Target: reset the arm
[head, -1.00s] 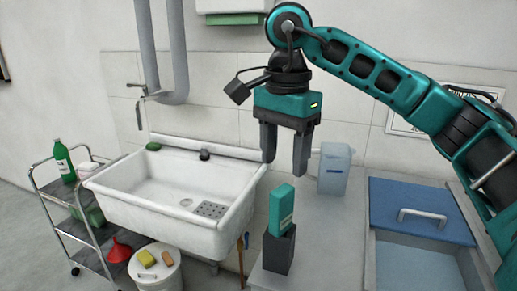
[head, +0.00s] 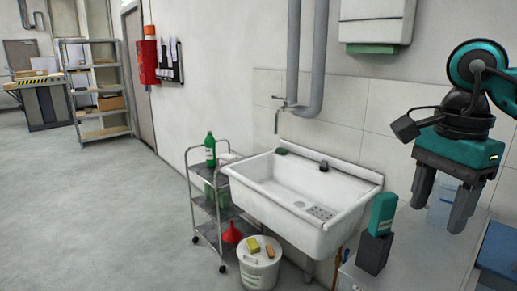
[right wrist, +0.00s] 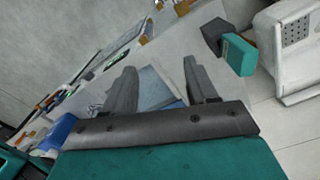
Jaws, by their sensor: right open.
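My right gripper (head: 440,207) hangs at the right of the head view with its fingers apart and nothing between them. Its teal arm runs out of the right edge. In the right wrist view my gripper's two fingers (right wrist: 162,88) point over the counter, spread and empty. A teal block (head: 382,213) stands on a dark grey block (head: 373,252) on the counter, left of the gripper and apart from it. The teal block (right wrist: 238,55) also shows right of the fingers in the wrist view. My left gripper is not in view.
A white sink (head: 270,206) stands left of the counter (head: 425,255). A trolley (head: 232,222) with a green bottle (head: 210,149) and a white bucket (head: 258,268) stand near it. Shelves (head: 100,113) stand far back left. The floor at left is clear.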

